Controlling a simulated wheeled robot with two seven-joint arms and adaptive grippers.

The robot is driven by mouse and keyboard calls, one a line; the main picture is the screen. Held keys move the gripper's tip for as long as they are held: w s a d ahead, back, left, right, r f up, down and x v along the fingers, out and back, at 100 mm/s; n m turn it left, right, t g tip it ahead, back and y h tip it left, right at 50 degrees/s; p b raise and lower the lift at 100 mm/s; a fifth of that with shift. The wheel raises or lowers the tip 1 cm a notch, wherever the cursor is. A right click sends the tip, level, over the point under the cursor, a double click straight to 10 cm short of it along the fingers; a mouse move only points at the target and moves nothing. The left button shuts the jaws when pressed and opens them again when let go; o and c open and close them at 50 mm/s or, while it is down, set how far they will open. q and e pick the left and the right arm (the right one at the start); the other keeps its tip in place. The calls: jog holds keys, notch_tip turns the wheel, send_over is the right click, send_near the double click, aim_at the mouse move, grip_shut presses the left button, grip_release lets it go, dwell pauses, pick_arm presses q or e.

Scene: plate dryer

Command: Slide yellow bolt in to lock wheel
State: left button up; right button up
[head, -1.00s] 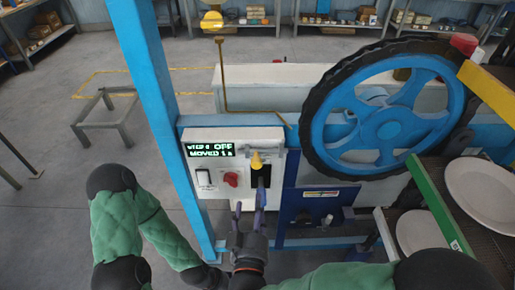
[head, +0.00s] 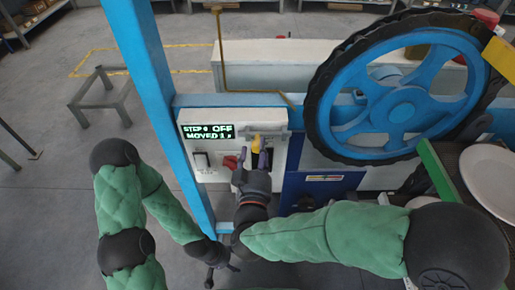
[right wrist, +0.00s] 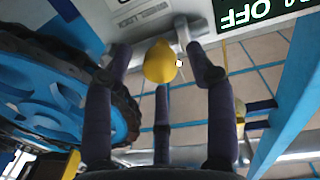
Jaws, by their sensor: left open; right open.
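The yellow bolt (head: 256,143) sticks out from the white control box, to the left of the wheel. Its rounded yellow end (right wrist: 160,62) also shows in the right wrist view. My right gripper (head: 252,160) is open, with its fingers on either side of the bolt's end; I cannot tell whether they touch it. The big wheel (head: 401,88) is blue with a black rim, and part of it shows in the right wrist view (right wrist: 50,95). My left gripper (head: 220,272) is open and empty, low in the head view.
A rack with white plates (head: 490,178) is at the right. A low grey stand (head: 98,100) is on the floor.

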jog(key=shift+w, duration=1.2)
grip_shut()
jog(key=d, duration=0.4)
jog(key=shift+d, duration=0.2)
jog(key=shift+c, duration=1.6)
grip_release()
jog(key=o, duration=0.3)
jog(key=shift+d, duration=0.15)
